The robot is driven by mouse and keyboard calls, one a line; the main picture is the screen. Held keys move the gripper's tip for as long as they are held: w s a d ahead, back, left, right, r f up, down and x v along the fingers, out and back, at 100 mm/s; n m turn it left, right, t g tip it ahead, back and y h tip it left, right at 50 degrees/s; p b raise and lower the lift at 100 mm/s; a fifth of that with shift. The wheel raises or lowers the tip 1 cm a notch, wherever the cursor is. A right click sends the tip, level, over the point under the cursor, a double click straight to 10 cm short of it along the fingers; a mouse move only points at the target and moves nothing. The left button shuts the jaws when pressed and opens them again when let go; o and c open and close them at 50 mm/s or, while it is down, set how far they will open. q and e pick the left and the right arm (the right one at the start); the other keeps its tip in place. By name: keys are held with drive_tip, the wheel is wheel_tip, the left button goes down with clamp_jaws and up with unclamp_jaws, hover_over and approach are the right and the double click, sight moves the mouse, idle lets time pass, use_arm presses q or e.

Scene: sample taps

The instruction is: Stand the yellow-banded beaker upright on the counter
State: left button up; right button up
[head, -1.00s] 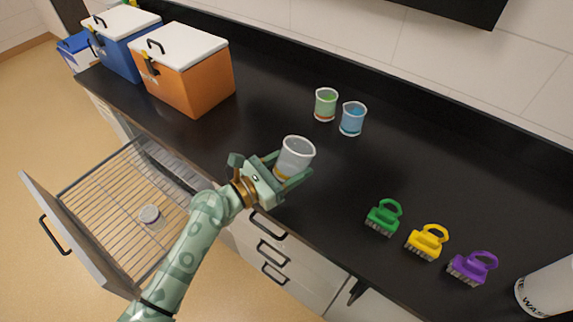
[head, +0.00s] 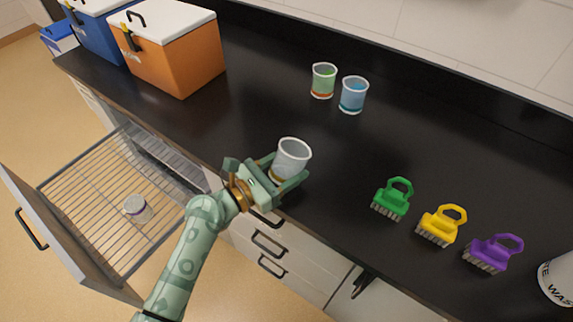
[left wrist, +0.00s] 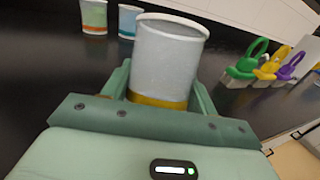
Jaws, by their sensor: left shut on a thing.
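The yellow-banded beaker (head: 291,157) is clear, empty-looking and close to upright. My left gripper (head: 284,180) is shut on its lower part at the front edge of the black counter (head: 330,140). In the left wrist view the beaker (left wrist: 168,60) stands between the fingers, with its yellow band (left wrist: 158,101) low down near the gripper. The beaker's base is hidden by the gripper, so I cannot tell whether it touches the counter. My right gripper is not in view.
A green-filled beaker (head: 323,82) and a blue-filled beaker (head: 353,96) stand farther back. Green (head: 392,198), yellow (head: 441,225) and purple (head: 492,253) brushes lie to the right. An orange cooler (head: 180,60) is at left.

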use_arm(q)
drive_tip(key=o, duration=1.1)
drive_tip(key=v, duration=1.6)
drive_tip(key=s+a+f+m+g+y, duration=0.1)
drive_tip(key=s+a+f+m+y, duration=0.3)
drive_tip(key=f, duration=0.6)
drive_tip(key=s+a+f+m+g+y, duration=0.1)
drive_tip(key=a+f+m+y, duration=0.2)
drive_tip(key=a+f+m, duration=0.5)
drive_tip(key=s+a+f+m+g+y, duration=0.1)
drive_tip(key=s+f+m+g+y, duration=0.2)
drive_tip(key=f, duration=0.9)
drive_tip(key=s+a+f+m+g+y, duration=0.1)
drive_tip(key=s+a+f+m+y, duration=0.25)
drive_tip(key=s+f+m, duration=0.75)
drive_tip(key=s+d+f+m+g, duration=0.1)
drive_tip(key=s, duration=0.5)
drive_tip(key=s+d+f+m+g, duration=0.1)
drive_tip(key=s, duration=0.5)
drive_tip(key=s+d+f+m+g+y, duration=0.1)
drive_tip(key=s+g, duration=0.1)
drive_tip(key=s, duration=0.4)
drive_tip(key=shift+s+d+f, duration=0.25)
drive_tip(key=shift+s+f, duration=0.05)
drive_tip(key=shift+s, duration=0.05)
